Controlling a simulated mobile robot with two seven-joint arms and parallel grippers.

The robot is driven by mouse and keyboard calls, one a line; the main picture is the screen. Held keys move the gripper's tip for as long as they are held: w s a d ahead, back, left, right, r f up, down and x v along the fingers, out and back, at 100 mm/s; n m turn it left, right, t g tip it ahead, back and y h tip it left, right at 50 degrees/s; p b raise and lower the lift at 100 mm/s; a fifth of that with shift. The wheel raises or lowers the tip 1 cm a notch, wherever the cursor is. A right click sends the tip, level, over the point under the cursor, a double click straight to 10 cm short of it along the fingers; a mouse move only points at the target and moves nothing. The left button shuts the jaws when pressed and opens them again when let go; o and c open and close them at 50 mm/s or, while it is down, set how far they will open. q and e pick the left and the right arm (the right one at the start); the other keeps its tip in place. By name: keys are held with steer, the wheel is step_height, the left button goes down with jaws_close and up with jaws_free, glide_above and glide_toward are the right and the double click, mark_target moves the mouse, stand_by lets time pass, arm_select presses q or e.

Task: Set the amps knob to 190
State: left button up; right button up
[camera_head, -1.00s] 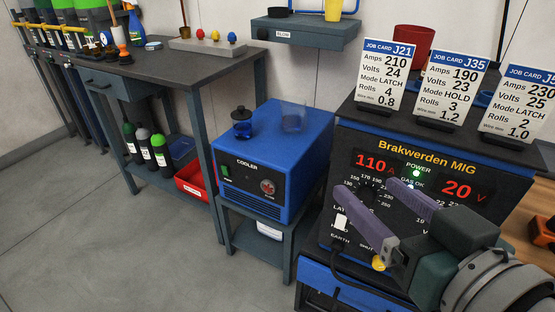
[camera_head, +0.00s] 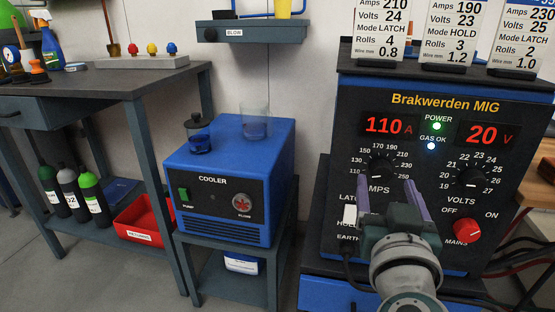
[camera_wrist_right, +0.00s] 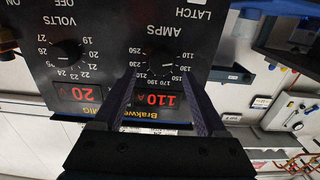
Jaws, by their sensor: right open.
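The amps knob (camera_head: 380,168) is a black dial on the welder's front panel, inside a printed scale that includes 170 and 190. The red amps display (camera_head: 389,125) above it reads 110. My right gripper (camera_head: 389,187) is open, its two purple fingers pointing at the panel just below the knob in the head view. In the right wrist view, turned upside down, the amps knob (camera_wrist_right: 161,67) appears between and slightly beyond the fingertips of the right gripper (camera_wrist_right: 159,74). Nothing is between the fingers that I can see touching. My left gripper is out of view.
The volts knob (camera_head: 470,177) and red mains switch (camera_head: 460,232) are to the right; the volts display (camera_head: 488,134) reads 20. A white mode switch (camera_head: 350,214) is left of my gripper. The blue cooler (camera_head: 232,178) stands left. Job cards (camera_head: 454,35) stand on top.

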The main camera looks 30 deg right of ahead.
mark_target(382, 174)
steer(key=shift+b+x, duration=0.3)
steer(key=shift+x, duration=1.4)
steer(key=shift+a, duration=0.1)
steer(key=shift+c, duration=0.2)
jaws_close()
